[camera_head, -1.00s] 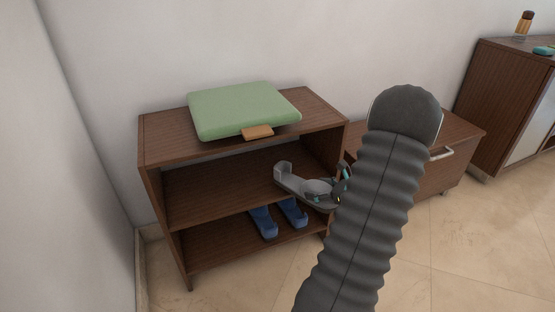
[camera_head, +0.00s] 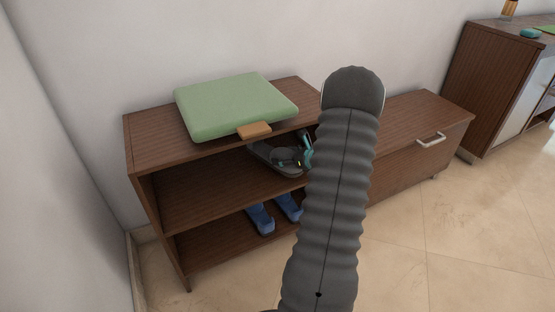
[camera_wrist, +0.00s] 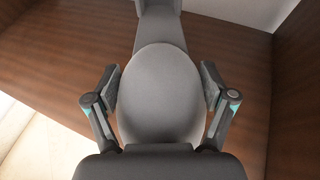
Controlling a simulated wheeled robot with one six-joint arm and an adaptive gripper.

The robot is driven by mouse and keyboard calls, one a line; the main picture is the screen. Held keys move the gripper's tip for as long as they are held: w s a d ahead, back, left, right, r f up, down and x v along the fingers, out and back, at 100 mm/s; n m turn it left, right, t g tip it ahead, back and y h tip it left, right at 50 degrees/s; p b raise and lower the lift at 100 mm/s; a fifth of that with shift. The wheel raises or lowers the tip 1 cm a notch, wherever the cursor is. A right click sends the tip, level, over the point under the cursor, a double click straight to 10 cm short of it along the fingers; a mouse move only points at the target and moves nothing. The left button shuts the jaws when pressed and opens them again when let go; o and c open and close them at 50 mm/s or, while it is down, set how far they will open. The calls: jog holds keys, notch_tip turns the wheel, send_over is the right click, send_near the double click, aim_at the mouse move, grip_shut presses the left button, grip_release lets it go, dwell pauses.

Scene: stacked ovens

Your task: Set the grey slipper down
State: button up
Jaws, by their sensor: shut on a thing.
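The grey slipper (camera_head: 262,158) is at the opening of the middle level of the brown shoe rack, above the middle shelf board (camera_head: 205,197). In the wrist view the slipper (camera_wrist: 160,45) fills the centre, its rounded end towards me and its narrower part pointing away over brown wood. My gripper (camera_wrist: 160,86) is shut on the slipper, one finger on each side. In the head view my gripper (camera_head: 293,158) is at the slipper's right, partly hidden behind my arm. I cannot tell whether the slipper touches the board.
A green cushion (camera_head: 235,105) and a small orange-brown block (camera_head: 254,131) lie on the rack's top. Blue slippers (camera_head: 261,218) are on the lower shelf. The middle shelf's left part is clear. A low cabinet (camera_head: 410,150) stands at the right.

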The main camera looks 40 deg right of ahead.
jog(key=w, duration=0.2)
jog(key=shift+w+a, duration=0.25)
jog(key=shift+w, duration=0.1)
jog(key=shift+f, duration=1.75)
jog(key=shift+f, duration=0.1)
jog(key=o, duration=1.1)
jog(key=shift+r, duration=0.2)
jog(key=v, duration=1.2)
jog(key=shift+a, duration=0.1)
